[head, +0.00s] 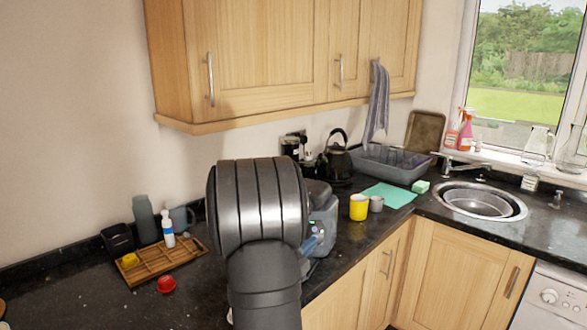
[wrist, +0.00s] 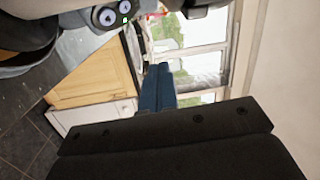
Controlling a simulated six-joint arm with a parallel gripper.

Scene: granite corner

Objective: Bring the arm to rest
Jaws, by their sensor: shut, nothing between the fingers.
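My gripper (wrist: 160,70) shows in the wrist view as two blue fingers pressed together, with nothing between them. It is held up in the air, apart from any object, and the view past it is tilted toward the window. In the head view my dark grey arm fills the middle, folded up over the counter. The arm hides most of the gripper there.
Right are a yellow mug (head: 358,208), grey cup (head: 376,204), kettle (head: 337,160) and sink (head: 482,203). Cupboards (head: 270,60) hang above.

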